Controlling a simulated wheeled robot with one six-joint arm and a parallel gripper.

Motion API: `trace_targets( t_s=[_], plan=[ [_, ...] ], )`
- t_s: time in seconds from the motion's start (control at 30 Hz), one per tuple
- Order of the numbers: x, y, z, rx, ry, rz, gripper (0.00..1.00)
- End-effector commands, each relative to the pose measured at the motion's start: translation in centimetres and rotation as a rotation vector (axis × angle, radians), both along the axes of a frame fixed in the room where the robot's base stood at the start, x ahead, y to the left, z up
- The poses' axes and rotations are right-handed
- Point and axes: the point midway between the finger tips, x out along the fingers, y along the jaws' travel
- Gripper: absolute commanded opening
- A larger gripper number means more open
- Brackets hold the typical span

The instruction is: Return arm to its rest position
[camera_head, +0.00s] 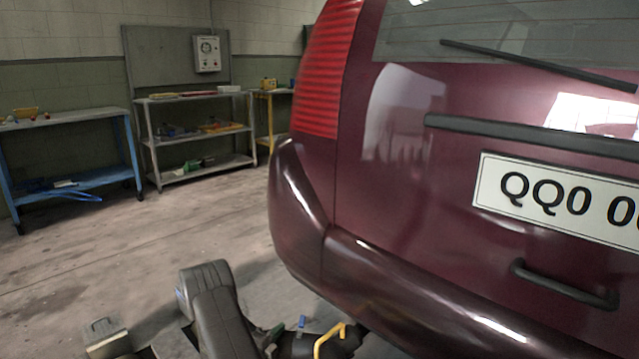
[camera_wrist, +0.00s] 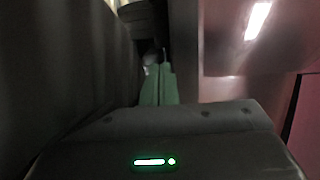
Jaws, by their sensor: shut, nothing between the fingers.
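My arm shows at the bottom of the head view, with a dark padded link low beside the car's rear corner. In the wrist view my gripper (camera_wrist: 158,85) is shut and empty. My fingers cannot be made out clearly in the head view.
A dark red car (camera_head: 400,200) fills the right side, its bumper close to my arm. A blue workbench (camera_head: 70,125) and a grey shelf rack (camera_head: 195,136) stand along the back wall. The concrete floor (camera_head: 110,240) is clear at the left.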

Motion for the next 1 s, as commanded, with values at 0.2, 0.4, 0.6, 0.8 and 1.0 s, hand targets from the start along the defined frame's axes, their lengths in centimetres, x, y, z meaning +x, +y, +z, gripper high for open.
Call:
trace_targets(
  t_s=[0.2,0.4,0.6,0.8,1.0],
  plan=[
    [-1.2,0.2,0.0,-0.003,0.000,0.142,0.00],
    [-2.1,0.1,0.0,-0.003,0.002,0.260,0.00],
    [-2.8,0.0,0.0,-0.002,0.000,0.364,0.00],
    [-4.2,-0.4,0.0,-0.001,0.000,0.402,0.00],
    [-5.0,-0.6,0.0,-0.001,-0.002,0.401,0.00]
  ],
)
